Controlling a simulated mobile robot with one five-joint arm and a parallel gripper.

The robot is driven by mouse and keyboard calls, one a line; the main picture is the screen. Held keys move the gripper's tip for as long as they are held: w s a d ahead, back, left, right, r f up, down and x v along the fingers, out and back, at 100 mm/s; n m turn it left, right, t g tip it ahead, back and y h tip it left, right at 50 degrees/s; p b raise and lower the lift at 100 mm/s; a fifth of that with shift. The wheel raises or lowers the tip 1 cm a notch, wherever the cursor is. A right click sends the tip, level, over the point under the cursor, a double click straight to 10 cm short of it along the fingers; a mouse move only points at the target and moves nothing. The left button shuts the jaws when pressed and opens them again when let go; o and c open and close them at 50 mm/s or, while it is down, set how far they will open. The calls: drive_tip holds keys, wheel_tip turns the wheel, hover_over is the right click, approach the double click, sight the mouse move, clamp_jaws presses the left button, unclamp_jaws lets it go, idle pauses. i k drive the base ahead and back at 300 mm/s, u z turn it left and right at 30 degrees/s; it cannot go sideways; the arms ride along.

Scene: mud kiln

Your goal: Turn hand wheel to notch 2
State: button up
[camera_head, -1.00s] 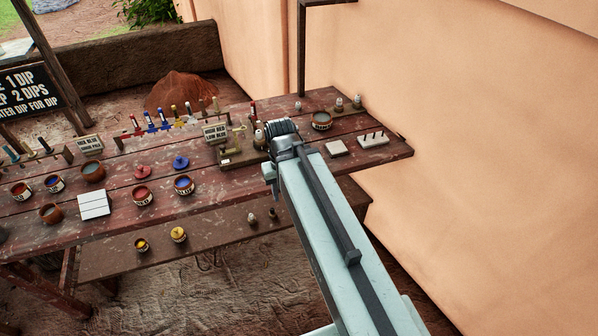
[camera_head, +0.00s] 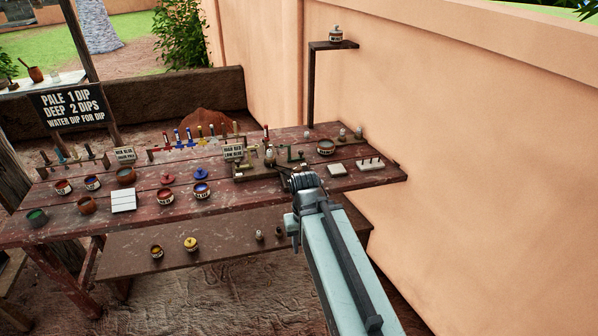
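My arm reaches from the lower right to the table. My gripper (camera_head: 284,173) shows only as a small dark part beyond my wrist, at the right part of the wooden fixture board (camera_head: 243,177). I cannot tell whether its fingers are open or shut. The board carries small brass-coloured and green fittings and a pale bottle-like piece.
The red-brown table (camera_head: 145,212) holds several paint pots, a white tile block (camera_head: 123,200), and pale blocks (camera_head: 370,164) at right. A post-mounted shelf (camera_head: 333,45) with a jar rises behind. A lower shelf (camera_head: 205,250) holds small pots.

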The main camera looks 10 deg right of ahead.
sight(297, 168)
drive_tip(key=z, duration=0.5)
drive_tip(key=i, duration=1.55)
drive_tip(key=u, duration=0.1)
drive_tip(key=k, duration=0.35)
drive_tip(key=u, duration=0.4)
